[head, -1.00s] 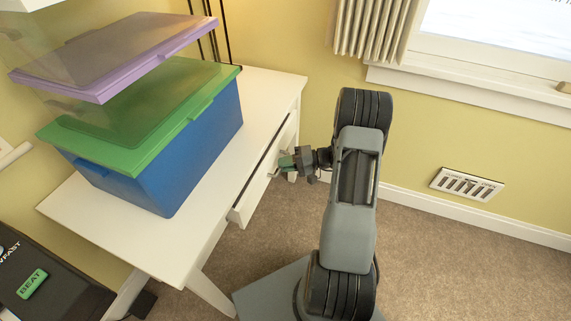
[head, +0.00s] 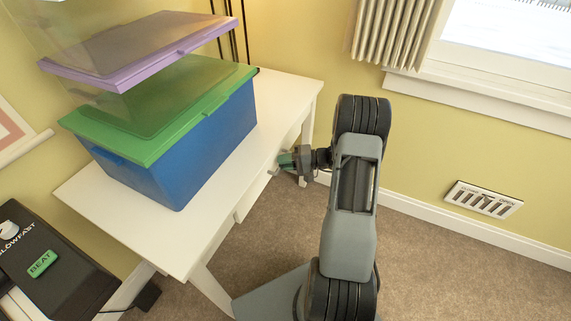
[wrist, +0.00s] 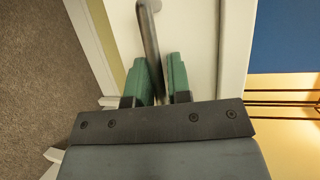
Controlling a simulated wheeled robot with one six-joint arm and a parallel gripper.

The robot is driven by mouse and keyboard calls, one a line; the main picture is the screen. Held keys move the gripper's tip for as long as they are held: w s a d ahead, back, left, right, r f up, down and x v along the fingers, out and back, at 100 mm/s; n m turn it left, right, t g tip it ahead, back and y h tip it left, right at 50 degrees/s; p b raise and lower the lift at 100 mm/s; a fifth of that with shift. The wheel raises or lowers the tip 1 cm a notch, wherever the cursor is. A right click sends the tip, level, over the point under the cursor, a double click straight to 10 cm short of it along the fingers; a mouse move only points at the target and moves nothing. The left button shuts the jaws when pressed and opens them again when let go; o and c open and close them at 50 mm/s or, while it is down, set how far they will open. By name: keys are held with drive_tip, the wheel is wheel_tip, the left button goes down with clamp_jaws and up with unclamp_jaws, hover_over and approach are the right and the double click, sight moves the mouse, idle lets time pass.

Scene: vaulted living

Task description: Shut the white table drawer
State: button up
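The white table (head: 285,95) stands left of my arm in the head view. Its white drawer (head: 249,199) is in the side facing my arm, and its front looks flush or nearly flush with the table. My gripper (head: 283,161) is at the drawer front. In the wrist view, its two green fingers (wrist: 160,78) are close together on either side of the grey metal handle bar (wrist: 149,28) and look shut on it. The handle's contact with the finger pads is partly hidden.
A blue box (head: 190,155) with a green lid and a purple-lidded clear box (head: 140,50) are stacked on the table. A black device (head: 55,270) is at lower left. Carpet is clear right of my arm, up to the wall with a vent (head: 482,200).

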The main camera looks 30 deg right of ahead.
drive_tip(key=o, duration=0.3)
drive_tip(key=p+v, duration=0.1)
drive_tip(key=v, duration=1.3)
idle(0.4)
